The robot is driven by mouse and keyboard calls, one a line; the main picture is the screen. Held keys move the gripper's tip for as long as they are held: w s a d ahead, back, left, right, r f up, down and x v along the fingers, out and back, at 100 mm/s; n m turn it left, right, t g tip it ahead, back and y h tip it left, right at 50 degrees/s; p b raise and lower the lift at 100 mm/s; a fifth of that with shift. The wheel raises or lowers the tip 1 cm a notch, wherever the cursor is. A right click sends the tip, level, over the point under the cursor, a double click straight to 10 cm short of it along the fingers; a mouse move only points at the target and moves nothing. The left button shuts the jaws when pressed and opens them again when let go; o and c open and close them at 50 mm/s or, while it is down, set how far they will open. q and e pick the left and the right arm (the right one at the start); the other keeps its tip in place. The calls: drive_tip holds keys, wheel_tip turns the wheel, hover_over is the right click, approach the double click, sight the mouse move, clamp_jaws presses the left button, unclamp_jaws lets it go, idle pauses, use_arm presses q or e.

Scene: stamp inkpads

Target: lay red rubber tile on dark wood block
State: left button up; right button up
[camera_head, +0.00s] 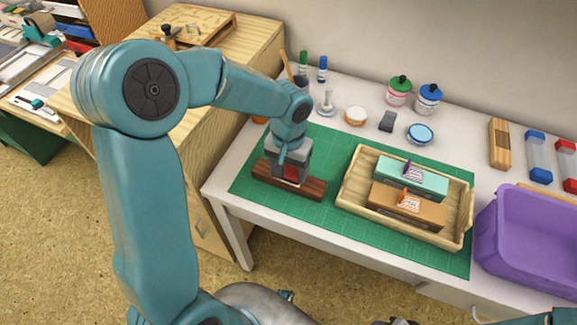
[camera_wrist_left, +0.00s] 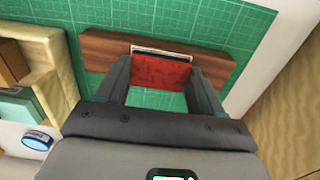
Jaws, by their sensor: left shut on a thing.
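The dark wood block (camera_head: 315,189) lies on the green cutting mat, left of the wooden tray; it also shows in the left wrist view (camera_wrist_left: 105,48). My left gripper (camera_head: 291,172) is over the middle of the block, pointing down. In the left wrist view its two fingers (camera_wrist_left: 160,85) are shut on the red rubber tile (camera_wrist_left: 160,72), one at each side. The tile's far edge overlaps the block in that view. Whether the tile touches the block cannot be told. In the head view the gripper hides most of the tile. My right gripper is not in view.
The wooden tray (camera_head: 343,203) holds a teal box (camera_head: 425,176) and a brown box (camera_head: 390,203). A purple bin (camera_head: 530,240) stands at right. Jars, a blue-lidded tin (camera_head: 420,133) and green and blue markers stand behind the green mat (camera_head: 345,145). Bare mat surrounds the block.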

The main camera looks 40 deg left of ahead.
use_arm(q)
drive_tip(key=o, duration=1.1)
wheel_tip(320, 180, up, 16)
drive_tip(key=p, duration=0.2)
drive_tip(key=shift+r, duration=0.15)
